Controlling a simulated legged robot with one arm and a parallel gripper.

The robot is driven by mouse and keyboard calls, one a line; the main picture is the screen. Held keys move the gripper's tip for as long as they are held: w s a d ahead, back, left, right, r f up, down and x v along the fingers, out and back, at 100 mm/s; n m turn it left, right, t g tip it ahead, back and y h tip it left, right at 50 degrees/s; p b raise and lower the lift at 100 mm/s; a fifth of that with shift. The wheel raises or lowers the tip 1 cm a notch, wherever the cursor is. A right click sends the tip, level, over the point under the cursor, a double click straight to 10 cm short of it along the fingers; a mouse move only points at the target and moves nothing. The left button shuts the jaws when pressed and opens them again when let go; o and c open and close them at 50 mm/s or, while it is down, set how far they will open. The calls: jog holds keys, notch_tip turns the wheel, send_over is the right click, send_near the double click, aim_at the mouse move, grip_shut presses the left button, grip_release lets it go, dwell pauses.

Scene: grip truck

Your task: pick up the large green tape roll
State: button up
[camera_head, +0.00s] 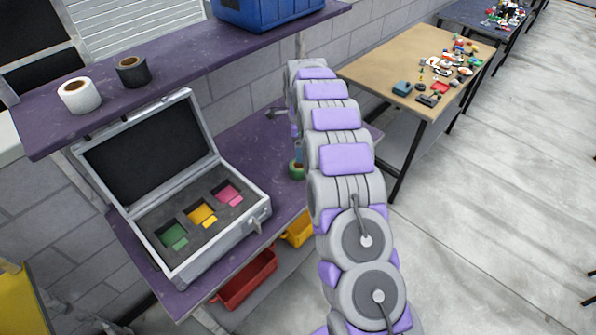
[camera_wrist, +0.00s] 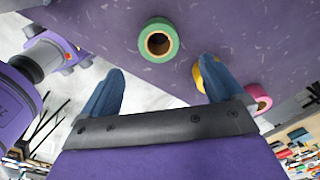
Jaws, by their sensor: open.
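The green tape roll (camera_wrist: 158,24) sits on the purple bench surface in the wrist view, with its brown-lined hole facing the camera. It also shows in the head view (camera_head: 296,171), partly hidden by my arm. My gripper (camera_wrist: 162,66) is open, with two blue fingers spread apart and nothing between them. The roll appears beyond the fingertips, in line with the gap between them, and apart from them. In the head view my gripper is mostly hidden behind my arm.
A yellow roll (camera_wrist: 197,76) is partly behind the right finger, with a pink roll (camera_wrist: 264,104) farther right. An open silver case (camera_head: 222,240) stands left on the purple bench. A shelf (camera_head: 195,66) above holds white and black rolls and a blue bin (camera_head: 265,12).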

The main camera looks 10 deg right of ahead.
send_over(301, 166)
jog(key=s, duration=0.2)
jog(key=f, duration=0.3)
jog(key=f+b, duration=0.1)
jog(key=f, duration=0.1)
jog(key=shift+w+a, duration=0.15)
jog(key=shift+a, duration=0.25)
jog(key=shift+d+f, duration=0.15)
jog(key=shift+f, duration=0.65)
notch_tip(301, 166, down, 4)
jog(key=shift+w+f+b, duration=0.1)
jog(key=shift+b, duration=0.65)
jog(key=shift+c, duration=0.3)
jog(key=c, duration=1.1)
